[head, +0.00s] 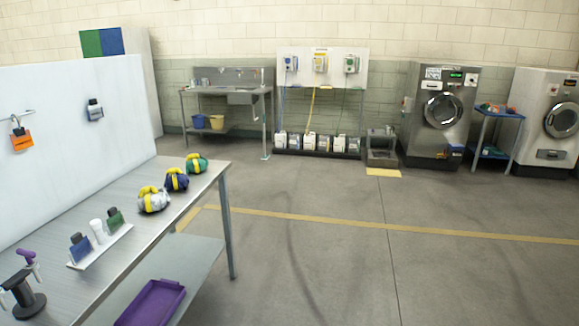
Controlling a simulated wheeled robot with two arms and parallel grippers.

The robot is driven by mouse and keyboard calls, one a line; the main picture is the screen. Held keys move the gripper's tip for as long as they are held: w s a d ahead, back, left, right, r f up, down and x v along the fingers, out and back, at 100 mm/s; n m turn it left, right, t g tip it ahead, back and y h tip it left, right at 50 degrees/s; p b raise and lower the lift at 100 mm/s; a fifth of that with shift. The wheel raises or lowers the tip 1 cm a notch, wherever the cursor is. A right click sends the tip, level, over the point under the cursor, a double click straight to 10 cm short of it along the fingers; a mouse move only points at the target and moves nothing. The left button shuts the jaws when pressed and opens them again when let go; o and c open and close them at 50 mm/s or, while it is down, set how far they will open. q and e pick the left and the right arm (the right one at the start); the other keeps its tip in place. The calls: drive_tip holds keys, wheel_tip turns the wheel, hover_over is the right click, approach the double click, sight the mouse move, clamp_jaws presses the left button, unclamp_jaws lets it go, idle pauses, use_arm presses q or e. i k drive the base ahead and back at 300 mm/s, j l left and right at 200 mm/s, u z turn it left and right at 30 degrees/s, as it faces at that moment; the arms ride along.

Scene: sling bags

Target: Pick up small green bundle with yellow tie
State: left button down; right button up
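The small green bundle with a yellow tie (196,163) lies near the far right end of the metal table (212,176), in the head view. A dark blue bundle with a yellow tie (176,180) lies just nearer, and a grey-white bundle with a yellow tie (152,200) nearer still. The three form a row along the table's right side. Nothing touches the green bundle. Neither of my grippers shows in the view.
A rack with several small items (100,243) and a black stand (22,295) occupy the table's near part. A white panel (75,120) borders its left. A purple tray (153,302) sits on the lower shelf. The floor (330,255) to the right is clear.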

sight(195, 163)
drive_tip(key=i+u, duration=0.1)
drive_tip(key=i, duration=0.6)
drive_tip(key=i+l+u, duration=0.1)
drive_tip(key=i, duration=0.55)
drive_tip(key=i+l+u, duration=0.1)
drive_tip(key=i, duration=0.6)
drive_tip(key=l, duration=0.1)
